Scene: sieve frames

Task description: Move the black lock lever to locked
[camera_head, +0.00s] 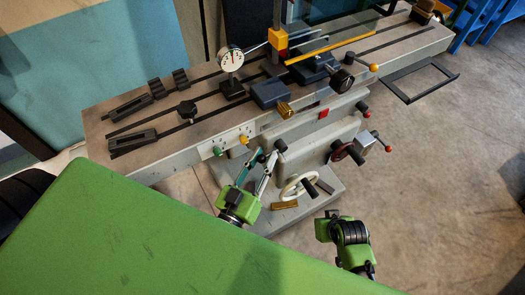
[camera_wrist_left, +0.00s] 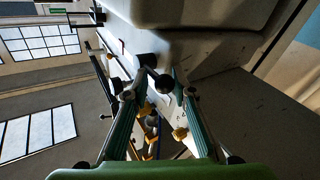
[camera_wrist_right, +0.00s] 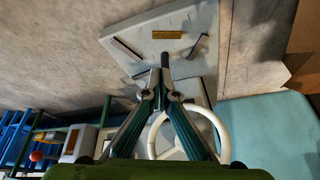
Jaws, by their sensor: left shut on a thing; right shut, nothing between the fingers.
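My left gripper (camera_head: 264,158) reaches up to the front of the grey milling machine table, just below its edge. In the left wrist view its two teal fingers (camera_wrist_left: 152,82) stand apart, with a round black knob (camera_wrist_left: 164,84) between their tips. I take this knob for the end of the black lock lever (camera_head: 280,145); its shaft is mostly hidden. A second dark knob (camera_wrist_left: 147,60) shows just beyond.
The long grey table (camera_head: 187,152) carries a dial gauge (camera_head: 231,60), clamps and a vise. Green and yellow buttons (camera_head: 217,151) sit on its front.

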